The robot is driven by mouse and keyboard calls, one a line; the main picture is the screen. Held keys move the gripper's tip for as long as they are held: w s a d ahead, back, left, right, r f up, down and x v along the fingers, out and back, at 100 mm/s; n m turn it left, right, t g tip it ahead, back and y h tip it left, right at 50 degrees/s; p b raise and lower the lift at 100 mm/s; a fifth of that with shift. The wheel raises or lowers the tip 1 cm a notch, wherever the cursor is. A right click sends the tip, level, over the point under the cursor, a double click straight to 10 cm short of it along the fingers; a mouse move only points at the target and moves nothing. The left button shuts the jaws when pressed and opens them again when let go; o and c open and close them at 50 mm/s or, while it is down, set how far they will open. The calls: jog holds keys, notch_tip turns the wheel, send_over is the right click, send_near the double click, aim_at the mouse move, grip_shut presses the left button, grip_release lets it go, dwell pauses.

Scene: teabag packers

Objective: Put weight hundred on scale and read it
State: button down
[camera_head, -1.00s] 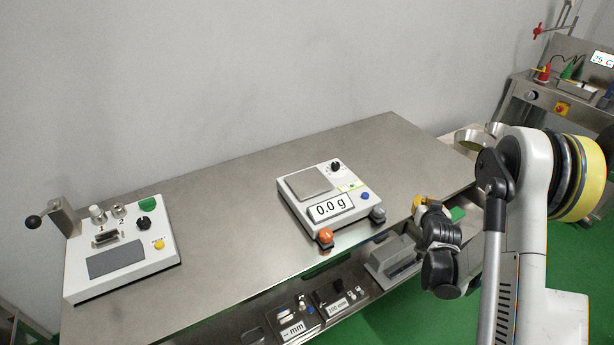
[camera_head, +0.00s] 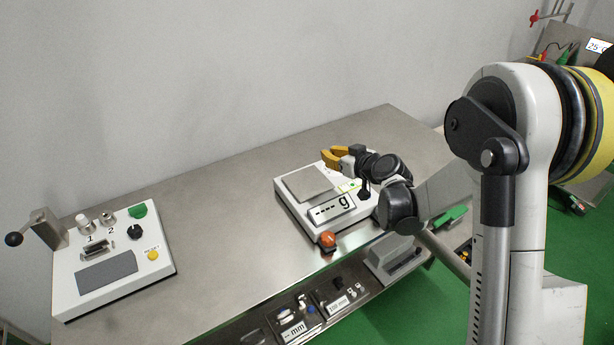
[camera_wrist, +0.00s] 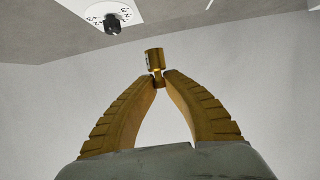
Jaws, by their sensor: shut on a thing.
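The white scale (camera_head: 290,207) stands on the steel table, with a square weighing plate (camera_head: 308,183) that looks empty. Its display (camera_head: 331,209) shows dashes and "g". My gripper (camera_head: 324,158) has yellow fingers and is above the back right of the scale, to the upper right of the plate. In the wrist view my gripper (camera_wrist: 158,82) is shut on a small brass weight (camera_wrist: 154,58), held by its narrow neck at the fingertips. Its marking is too small to read. The weight cannot be made out in the head view.
A black knob shows on a white panel (camera_wrist: 125,10) at the wrist view's top. A control box (camera_head: 70,293) with a lever is at left. Instruments sit on a lower shelf (camera_head: 265,318). The table (camera_head: 220,225) between is clear.

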jog(key=a+f, duration=0.1)
jog(key=a, duration=0.1)
jog(key=w+a+f+b, duration=0.1)
jog(key=a+f, duration=0.1)
jog(key=a+f+b, duration=0.1)
jog(key=a, duration=0.1)
jog(key=shift+w+a+f, duration=0.15)
jog(key=shift+w+a, duration=0.15)
notch_tip(320, 180, down, 4)
jog(key=shift+f+b, duration=0.1)
jog(key=shift+b, duration=0.95)
jog(key=shift+r, duration=0.2)
jog(key=shift+f, duration=0.1)
jog(key=c, duration=1.6)
grip_release()
